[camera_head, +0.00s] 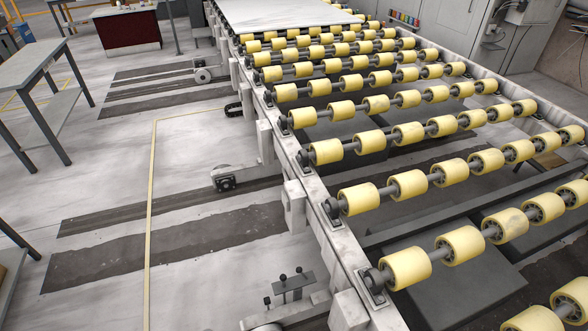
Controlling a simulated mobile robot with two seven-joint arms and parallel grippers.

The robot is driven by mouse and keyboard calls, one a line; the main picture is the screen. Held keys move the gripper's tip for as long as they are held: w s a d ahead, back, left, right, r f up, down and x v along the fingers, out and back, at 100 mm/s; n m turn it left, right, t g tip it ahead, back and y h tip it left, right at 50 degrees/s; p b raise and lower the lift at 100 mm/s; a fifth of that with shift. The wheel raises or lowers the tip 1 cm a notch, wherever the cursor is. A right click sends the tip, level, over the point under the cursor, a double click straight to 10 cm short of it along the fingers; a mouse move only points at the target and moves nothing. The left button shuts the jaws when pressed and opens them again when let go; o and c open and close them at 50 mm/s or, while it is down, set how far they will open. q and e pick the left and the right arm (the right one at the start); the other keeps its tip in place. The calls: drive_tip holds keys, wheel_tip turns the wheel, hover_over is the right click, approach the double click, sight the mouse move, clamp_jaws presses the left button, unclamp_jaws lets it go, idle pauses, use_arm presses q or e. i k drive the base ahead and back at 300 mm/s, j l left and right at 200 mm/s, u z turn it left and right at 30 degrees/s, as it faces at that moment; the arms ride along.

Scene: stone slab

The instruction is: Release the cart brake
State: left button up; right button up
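The cart is a long, pale frame (317,192) bearing rows of yellow rollers (409,186). It fills the right and middle of the head view. A small grey bracket with dark round knobs (294,284) stands low beside the frame's near left side, at the bottom of the view. It looks like a brake pedal or lever, but I cannot tell whether it is engaged. A wheel assembly (225,183) sits at floor level further along the left side. Neither of my grippers is in view.
A pale slab (285,14) lies on the far rollers. A grey metal table (32,65) stands at the left. A dark red cabinet (128,29) is at the back. Open floor (185,255) with dark strips and a yellow line lies left of the cart.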

sight(299, 270)
drive_tip(key=z, duration=0.15)
drive_tip(key=l+u, duration=0.15)
drive_tip(key=l, duration=0.2)
drive_tip(key=i+j+z, duration=0.1)
drive_tip(key=i+j, duration=0.85)
drive_tip(key=j, duration=0.3)
drive_tip(key=i+l+z, duration=0.05)
